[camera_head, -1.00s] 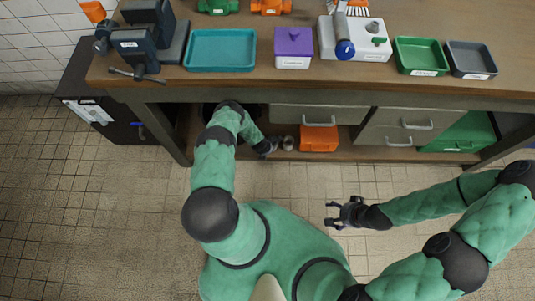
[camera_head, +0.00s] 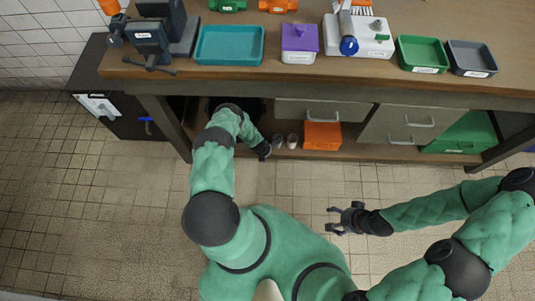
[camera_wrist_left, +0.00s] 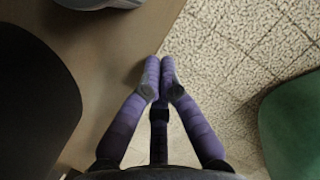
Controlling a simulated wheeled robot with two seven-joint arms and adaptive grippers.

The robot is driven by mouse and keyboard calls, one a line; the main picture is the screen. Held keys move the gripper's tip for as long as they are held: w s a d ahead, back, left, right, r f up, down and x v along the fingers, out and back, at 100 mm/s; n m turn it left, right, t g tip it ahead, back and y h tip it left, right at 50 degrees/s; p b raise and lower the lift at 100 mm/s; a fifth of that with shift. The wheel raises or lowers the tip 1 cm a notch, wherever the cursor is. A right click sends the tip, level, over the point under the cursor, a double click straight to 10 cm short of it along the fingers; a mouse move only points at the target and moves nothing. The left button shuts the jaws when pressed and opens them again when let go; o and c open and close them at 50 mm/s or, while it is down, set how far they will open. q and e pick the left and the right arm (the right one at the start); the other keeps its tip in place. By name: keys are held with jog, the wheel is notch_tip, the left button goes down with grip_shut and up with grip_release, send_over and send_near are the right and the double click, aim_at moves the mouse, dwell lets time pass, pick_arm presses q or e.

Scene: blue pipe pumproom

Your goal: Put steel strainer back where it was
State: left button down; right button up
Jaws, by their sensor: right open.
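Two small greyish cups stand side by side on the low shelf under the bench, a left one (camera_head: 279,142) and a right one (camera_head: 292,141). They are too small to tell which is the steel strainer. My left gripper (camera_head: 263,152) is at the shelf's front edge, just left of the cups and apart from them. In the left wrist view its fingertips (camera_wrist_left: 161,78) meet with nothing between them, over the edge between shelf and floor. A grey rounded thing (camera_wrist_left: 97,3) is cut off at that view's top. My right gripper (camera_head: 342,218) is open and empty above the floor.
An orange box (camera_head: 322,136) stands right of the cups on the low shelf (camera_head: 350,154). Drawers (camera_head: 308,112) hang above, and a green box (camera_head: 462,136) stands further right. Trays and a purple box (camera_head: 299,44) are on the bench top. The tiled floor ahead is clear.

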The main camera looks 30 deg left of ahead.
pick_arm(q)
jog(key=p+v, duration=0.5)
jog(key=v, duration=0.3)
jog(key=shift+r, duration=0.3)
